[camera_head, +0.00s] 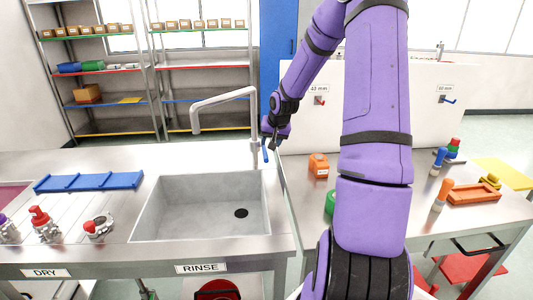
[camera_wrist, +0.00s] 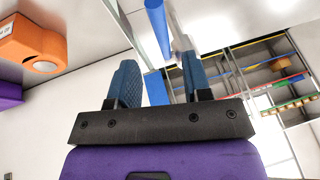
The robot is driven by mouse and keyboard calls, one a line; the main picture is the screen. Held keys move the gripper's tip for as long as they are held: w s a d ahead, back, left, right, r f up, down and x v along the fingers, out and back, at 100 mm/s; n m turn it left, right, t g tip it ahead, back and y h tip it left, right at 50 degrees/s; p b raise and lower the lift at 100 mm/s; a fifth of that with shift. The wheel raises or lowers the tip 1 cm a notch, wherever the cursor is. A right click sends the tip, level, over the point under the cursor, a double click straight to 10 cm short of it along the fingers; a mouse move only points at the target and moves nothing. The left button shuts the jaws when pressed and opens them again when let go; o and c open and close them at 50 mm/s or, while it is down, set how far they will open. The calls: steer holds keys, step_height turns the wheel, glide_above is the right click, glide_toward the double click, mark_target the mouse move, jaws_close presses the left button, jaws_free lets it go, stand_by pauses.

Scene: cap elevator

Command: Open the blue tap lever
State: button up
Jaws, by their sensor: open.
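The blue tap lever (camera_head: 265,151) is a short blue rod at the base of the pale sink tap (camera_head: 226,97), on the right side of the sink. In the wrist view the lever (camera_wrist: 157,28) shows as a blue bar just beyond my fingertips, in line with the gap between them. My gripper (camera_head: 274,141) is beside the lever in the head view, small and partly merged with it. In the wrist view my gripper (camera_wrist: 157,64) has its two dark blue fingers apart with nothing held between them. Whether a finger touches the lever cannot be told.
The sink basin (camera_head: 205,206) lies left of the lever. An orange block-like object (camera_head: 318,165) stands on the right bench and also shows in the wrist view (camera_wrist: 34,43). A white wall panel (camera_head: 310,87) stands behind. My arm hides part of the right bench.

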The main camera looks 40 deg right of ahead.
mark_target(266, 153)
steer(key=x, duration=0.7)
steer(key=shift+w+f, duration=0.1)
steer(key=shift+w, duration=0.05)
jaws_close()
